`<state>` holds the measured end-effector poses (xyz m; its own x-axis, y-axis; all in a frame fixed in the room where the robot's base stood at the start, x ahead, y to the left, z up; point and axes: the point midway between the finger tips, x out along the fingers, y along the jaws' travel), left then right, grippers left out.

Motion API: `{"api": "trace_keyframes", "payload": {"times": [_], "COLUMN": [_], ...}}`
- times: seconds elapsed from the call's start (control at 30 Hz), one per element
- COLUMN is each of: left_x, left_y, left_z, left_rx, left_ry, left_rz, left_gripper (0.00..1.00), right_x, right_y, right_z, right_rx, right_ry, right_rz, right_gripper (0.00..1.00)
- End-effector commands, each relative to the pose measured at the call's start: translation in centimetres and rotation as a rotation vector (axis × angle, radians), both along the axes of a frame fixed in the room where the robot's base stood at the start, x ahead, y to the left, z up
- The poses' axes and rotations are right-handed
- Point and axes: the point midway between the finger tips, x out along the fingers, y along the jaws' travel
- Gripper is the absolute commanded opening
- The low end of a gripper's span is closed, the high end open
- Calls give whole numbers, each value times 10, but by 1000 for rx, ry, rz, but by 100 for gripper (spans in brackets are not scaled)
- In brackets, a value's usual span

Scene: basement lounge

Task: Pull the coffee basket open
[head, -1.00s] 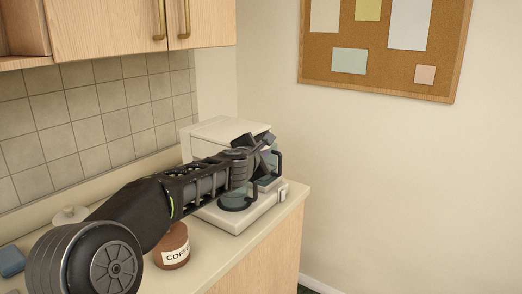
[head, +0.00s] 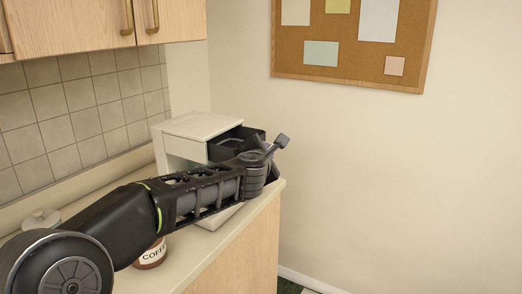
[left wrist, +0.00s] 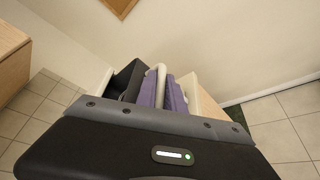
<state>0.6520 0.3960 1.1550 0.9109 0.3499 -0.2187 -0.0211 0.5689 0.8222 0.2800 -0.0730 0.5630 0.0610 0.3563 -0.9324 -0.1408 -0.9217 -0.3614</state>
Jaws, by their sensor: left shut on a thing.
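The white coffee maker (head: 203,125) stands on the counter near its far end. Its dark coffee basket (head: 228,143) sticks out of the front like an open drawer. My left gripper (head: 264,146) is at the basket's front end. In the left wrist view, the purple fingers of my left gripper (left wrist: 161,90) are shut on a pale bar-shaped handle (left wrist: 160,72), with the dark basket (left wrist: 124,78) just beyond. My left forearm hides the lower coffee maker and the glass pot. My right gripper is not in view.
A brown coffee jar (head: 151,255) stands on the counter (head: 205,255) beneath my left arm. A white lidded pot (head: 41,218) stands at the left. Wooden cupboards (head: 165,22) hang above. A cork board (head: 350,72) is on the wall. The space right of the counter is clear.

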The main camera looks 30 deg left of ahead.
Motion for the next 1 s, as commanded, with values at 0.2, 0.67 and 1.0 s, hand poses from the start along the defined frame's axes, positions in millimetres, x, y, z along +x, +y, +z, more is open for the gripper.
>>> {"api": "trace_keyframes", "payload": {"times": [0.2,0.67,1.0], "left_x": [0,-22,-67], "left_y": [-1,-10,-27], "left_z": [4,9,21], "left_rx": [3,4,2], "left_ry": [-5,-5,-5], "left_rz": [-2,-3,-3], "left_gripper": [22,22,22], "right_x": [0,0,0], "right_y": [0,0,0], "right_z": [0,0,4], "right_rx": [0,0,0], "right_ry": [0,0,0], "right_rz": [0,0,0], "right_gripper": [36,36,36]}}
